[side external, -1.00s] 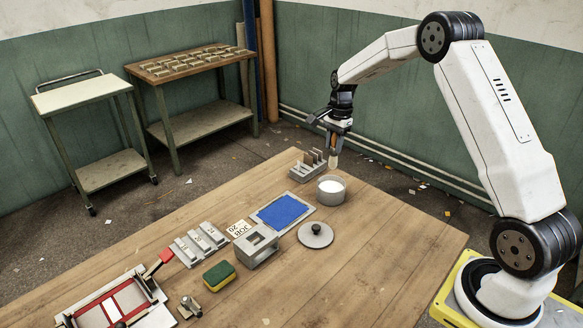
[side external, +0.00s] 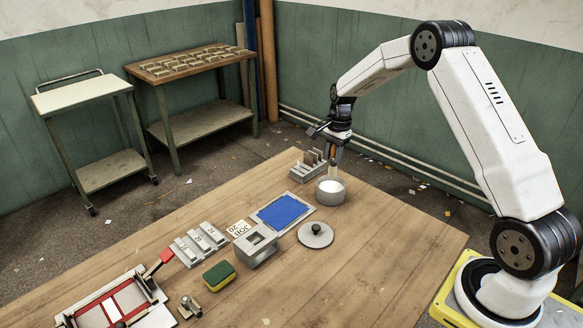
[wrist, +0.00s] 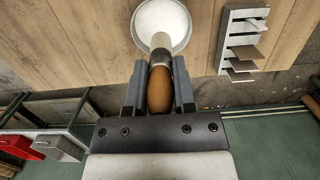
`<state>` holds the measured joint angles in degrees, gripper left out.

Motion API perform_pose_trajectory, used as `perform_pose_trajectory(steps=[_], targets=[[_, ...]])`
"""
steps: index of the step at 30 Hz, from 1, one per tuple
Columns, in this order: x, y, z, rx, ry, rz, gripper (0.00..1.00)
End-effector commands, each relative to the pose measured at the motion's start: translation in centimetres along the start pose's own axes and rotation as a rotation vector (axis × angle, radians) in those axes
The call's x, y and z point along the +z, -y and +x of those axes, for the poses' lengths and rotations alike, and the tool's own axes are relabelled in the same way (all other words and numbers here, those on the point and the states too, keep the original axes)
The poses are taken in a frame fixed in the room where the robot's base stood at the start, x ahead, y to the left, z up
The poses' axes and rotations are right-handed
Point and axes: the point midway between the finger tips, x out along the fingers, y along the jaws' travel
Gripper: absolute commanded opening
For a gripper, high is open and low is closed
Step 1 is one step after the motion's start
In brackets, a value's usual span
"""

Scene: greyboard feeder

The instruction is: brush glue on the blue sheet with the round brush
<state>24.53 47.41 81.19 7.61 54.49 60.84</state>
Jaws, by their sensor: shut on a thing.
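My gripper (side external: 334,155) is shut on the round brush, which points down with its tip at the mouth of the glue pot (side external: 330,197). In the wrist view the jaws (wrist: 160,75) close on the brush's brown handle (wrist: 160,90), with its pale end over the white glue (wrist: 165,15). I cannot tell whether the bristles touch the glue. The blue sheet (side external: 284,211) lies flat on a light grey plate (side external: 266,229), left of the pot and apart from the brush.
A grey rack (side external: 303,175) with upright pieces stands behind the pot. A round knobbed lid (side external: 315,236), a grey open block (side external: 257,249), a sponge (side external: 219,276), a numbered block holder (side external: 200,244) and a red-framed press (side external: 115,305) are on the table. The table's right side is clear.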

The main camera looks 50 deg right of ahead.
Motion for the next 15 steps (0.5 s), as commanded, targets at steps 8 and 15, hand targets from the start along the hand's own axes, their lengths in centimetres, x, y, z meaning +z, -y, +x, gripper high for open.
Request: perform_pose_trajectory(steps=[8, 15], targets=[[-0.2, 0.0, 1.8, 0.001, 0.0, 0.001, 0.0], [-0.4, 0.0, 3.3, 0.001, 0.001, 0.001, 0.0]])
